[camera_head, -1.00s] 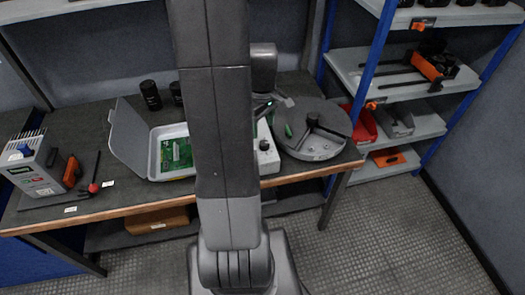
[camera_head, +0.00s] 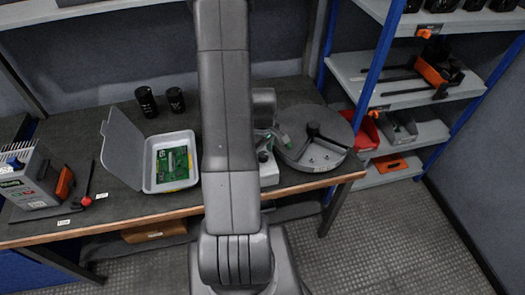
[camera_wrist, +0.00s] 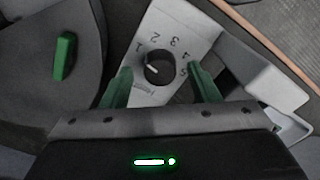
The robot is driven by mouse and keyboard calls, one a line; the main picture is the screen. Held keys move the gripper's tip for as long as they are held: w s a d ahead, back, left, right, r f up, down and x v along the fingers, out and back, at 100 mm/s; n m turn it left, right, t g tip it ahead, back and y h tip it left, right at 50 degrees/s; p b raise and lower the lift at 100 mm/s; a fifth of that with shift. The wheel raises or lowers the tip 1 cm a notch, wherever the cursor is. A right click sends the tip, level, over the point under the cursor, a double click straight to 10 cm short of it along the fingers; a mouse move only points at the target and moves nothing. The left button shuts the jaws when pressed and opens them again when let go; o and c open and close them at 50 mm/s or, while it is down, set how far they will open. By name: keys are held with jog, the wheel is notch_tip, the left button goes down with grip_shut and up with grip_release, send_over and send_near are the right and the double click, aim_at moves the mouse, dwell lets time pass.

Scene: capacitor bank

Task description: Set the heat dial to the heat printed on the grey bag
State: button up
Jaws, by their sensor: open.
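The heat dial (camera_wrist: 159,67) is a round black knob on a pale panel (camera_wrist: 150,95), with the numbers 1 to 5 printed around it. A gap shows on both sides, and I cannot tell the height. In the head view my arm hides most of the gripper and the panel. I cannot make out a grey bag.
A large round grey plate with a black handle (camera_head: 314,130) stands right of the panel; a green knob (camera_wrist: 64,55) is on it. An open grey case (camera_head: 150,178) with a green board lies left. Two black cups (camera_head: 147,101) stand behind. A shelf rack (camera_head: 400,75) is at right.

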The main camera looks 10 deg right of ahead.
jog(key=shift+f, duration=0.15)
jog(key=c, duration=1)
jog(key=shift+o, duration=0.2)
jog(key=shift+m, duration=0.3)
jog(key=m+b, duration=0.2)
jog(key=m, duration=0.1)
jog(key=shift+f+b, duration=0.1)
jog(key=shift+b, duration=0.25)
jog(key=shift+m+b, duration=0.75)
jog(key=shift+m, duration=1.25)
